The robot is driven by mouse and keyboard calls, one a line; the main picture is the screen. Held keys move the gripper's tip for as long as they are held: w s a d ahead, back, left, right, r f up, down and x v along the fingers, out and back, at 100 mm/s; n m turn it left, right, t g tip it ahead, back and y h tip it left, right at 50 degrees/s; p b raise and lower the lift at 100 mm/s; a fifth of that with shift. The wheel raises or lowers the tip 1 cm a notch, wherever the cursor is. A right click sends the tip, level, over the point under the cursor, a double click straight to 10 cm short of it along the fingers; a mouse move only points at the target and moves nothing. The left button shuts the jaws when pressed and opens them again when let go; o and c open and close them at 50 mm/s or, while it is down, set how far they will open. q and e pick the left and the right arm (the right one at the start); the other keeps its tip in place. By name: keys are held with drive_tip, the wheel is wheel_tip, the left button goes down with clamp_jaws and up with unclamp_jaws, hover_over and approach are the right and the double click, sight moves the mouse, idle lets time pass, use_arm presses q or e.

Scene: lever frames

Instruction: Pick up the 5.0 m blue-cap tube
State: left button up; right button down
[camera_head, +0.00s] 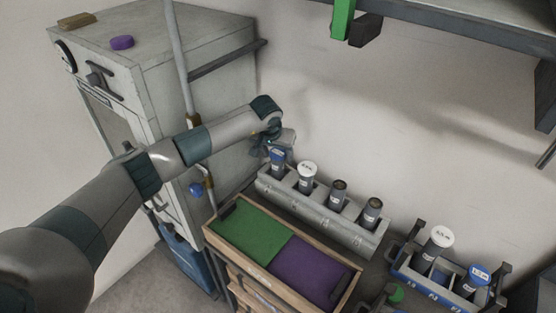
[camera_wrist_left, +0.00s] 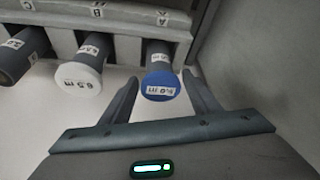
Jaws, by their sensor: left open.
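The blue-cap tube (camera_head: 278,156) stands in the leftmost slot of the grey rack (camera_head: 325,218) in the head view. In the left wrist view the blue-cap tube (camera_wrist_left: 160,85) shows a label that seems to read 5.0 m. My left gripper (camera_head: 272,143) is at that tube, partly hiding it. In the wrist view my left gripper (camera_wrist_left: 161,78) is open, one finger on each side of the blue cap, with gaps visible. A second blue-cap tube (camera_head: 479,275) stands in the blue rack (camera_head: 428,288) at the right; its label is too small to read. My right gripper does not show.
A white-cap tube (camera_head: 307,174) stands right beside the blue one; it also shows in the wrist view (camera_wrist_left: 78,80). Two brown-topped tubes share the grey rack. A wooden tray (camera_head: 213,232) with green and purple halves lies in front. A grey cabinet (camera_head: 150,65) stands at left.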

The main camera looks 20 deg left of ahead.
use_arm(q)
drive_tip(key=shift+x, duration=0.8)
drive_tip(key=c, duration=1.1)
drive_tip(key=shift+o, duration=0.2)
drive_tip(key=shift+r, duration=0.1)
drive_tip(key=shift+w+r, duration=0.1)
drive_tip(key=shift+r, duration=0.4)
wheel_tip(320, 180, up, 8)
drive_tip(key=b, duration=0.4)
drive_tip(key=shift+r+b, duration=0.3)
drive_tip(key=shift+r, duration=0.15)
